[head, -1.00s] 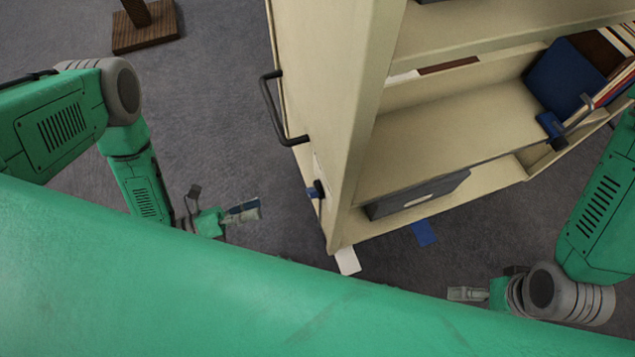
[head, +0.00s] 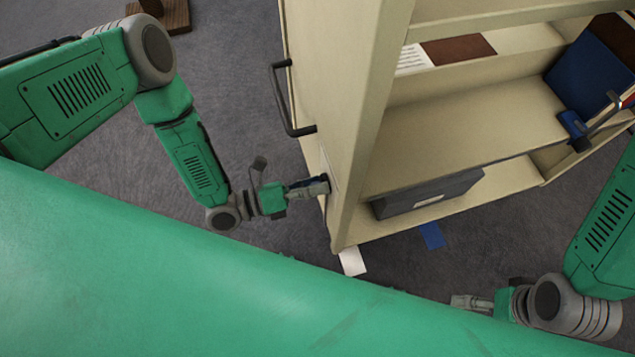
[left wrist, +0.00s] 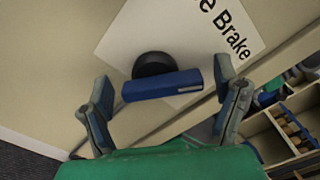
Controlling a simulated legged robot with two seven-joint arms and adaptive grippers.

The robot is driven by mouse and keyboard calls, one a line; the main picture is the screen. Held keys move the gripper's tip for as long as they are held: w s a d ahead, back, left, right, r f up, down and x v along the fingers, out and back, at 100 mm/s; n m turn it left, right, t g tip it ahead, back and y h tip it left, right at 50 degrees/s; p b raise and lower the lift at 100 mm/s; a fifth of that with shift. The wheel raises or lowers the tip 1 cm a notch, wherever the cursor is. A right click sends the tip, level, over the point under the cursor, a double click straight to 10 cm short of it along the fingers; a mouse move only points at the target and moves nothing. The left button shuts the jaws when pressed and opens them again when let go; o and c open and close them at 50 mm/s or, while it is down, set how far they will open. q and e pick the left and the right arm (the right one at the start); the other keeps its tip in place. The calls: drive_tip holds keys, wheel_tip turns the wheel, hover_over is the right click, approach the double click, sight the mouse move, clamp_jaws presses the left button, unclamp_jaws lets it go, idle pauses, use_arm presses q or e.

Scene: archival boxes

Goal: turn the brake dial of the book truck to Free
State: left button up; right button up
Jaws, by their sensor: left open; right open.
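The book truck (head: 352,110) is a cream shelved cart in the head view. Its brake dial (left wrist: 162,85) shows in the left wrist view as a blue bar handle on a round black base, on the truck's end panel. A white label (left wrist: 182,35) reading "e Brake" is beside it, partly cut off. My left gripper (left wrist: 163,90) is open, with one finger on either side of the blue bar; I cannot tell whether they touch it. In the head view my left gripper (head: 322,186) is against the end panel and hides the dial. My right gripper (head: 458,301) is open and empty, low and right.
A black handle (head: 283,100) sticks out from the end panel above my left gripper. A grey box (head: 425,195) lies on the lower shelf. A white card (head: 352,262) and a blue card (head: 432,236) are on the floor. A wooden base (head: 172,14) stands far left.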

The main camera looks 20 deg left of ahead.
use_arm(q)
drive_tip(key=shift+a, duration=0.1)
drive_tip(key=c, duration=1.2)
drive_tip(key=shift+o, duration=0.2)
drive_tip(key=n+p, duration=0.1)
drive_tip(key=n, duration=0.2)
drive_tip(key=n+p, duration=0.1)
drive_tip(key=n, duration=0.2)
drive_tip(key=shift+w+a+f+n, duration=0.1)
drive_tip(key=shift+n, duration=0.2)
drive_tip(key=n, duration=0.3)
drive_tip(key=shift+a+f+p, duration=0.1)
drive_tip(key=shift+p, duration=0.2)
drive_tip(key=shift+w+f+n, duration=0.1)
drive_tip(key=shift+f+n, duration=0.05)
drive_tip(key=shift+n, duration=1.95)
